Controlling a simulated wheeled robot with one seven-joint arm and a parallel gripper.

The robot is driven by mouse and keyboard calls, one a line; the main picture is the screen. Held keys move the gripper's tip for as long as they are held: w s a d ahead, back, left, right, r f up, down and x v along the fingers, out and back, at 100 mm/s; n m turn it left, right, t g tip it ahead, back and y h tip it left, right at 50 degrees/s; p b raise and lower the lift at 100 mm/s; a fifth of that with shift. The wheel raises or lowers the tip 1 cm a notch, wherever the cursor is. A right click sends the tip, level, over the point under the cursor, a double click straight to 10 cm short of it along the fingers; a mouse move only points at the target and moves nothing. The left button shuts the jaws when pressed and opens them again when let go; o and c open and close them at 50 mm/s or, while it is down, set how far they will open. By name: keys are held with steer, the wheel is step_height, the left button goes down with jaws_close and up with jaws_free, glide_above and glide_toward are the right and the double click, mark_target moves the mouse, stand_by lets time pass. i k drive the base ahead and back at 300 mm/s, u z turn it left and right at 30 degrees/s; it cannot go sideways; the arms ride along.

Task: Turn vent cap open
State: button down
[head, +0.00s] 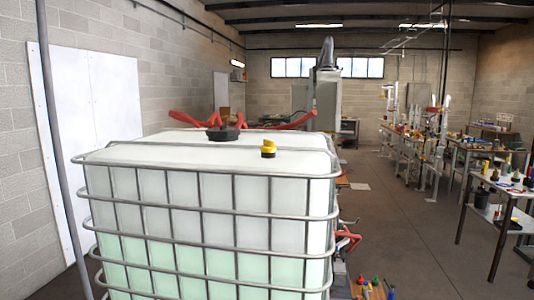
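A white caged liquid tank (210,202) fills the lower left middle of the head view. A small yellow cap (268,149) stands upright on its top, right of the middle; it looks like the vent cap. Its turn position is too small to tell. A wider black lid (222,133) sits behind and left of it on the tank top. My gripper is not in view, and nothing touches the yellow cap.
Metal cage bars (209,174) run around the tank's upper edge. Red hoses (240,122) lie behind it. A table with bottles (505,182) stands at the right. The floor (400,235) between tank and table is mostly clear. A grey pole (59,140) rises at the left.

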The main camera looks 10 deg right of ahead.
mark_target(268, 146)
steer(key=z, duration=1.6)
steer(key=k, duration=0.1)
steer(key=u, duration=3.1)
steer(key=i, duration=1.45)
steer(key=z, duration=0.45)
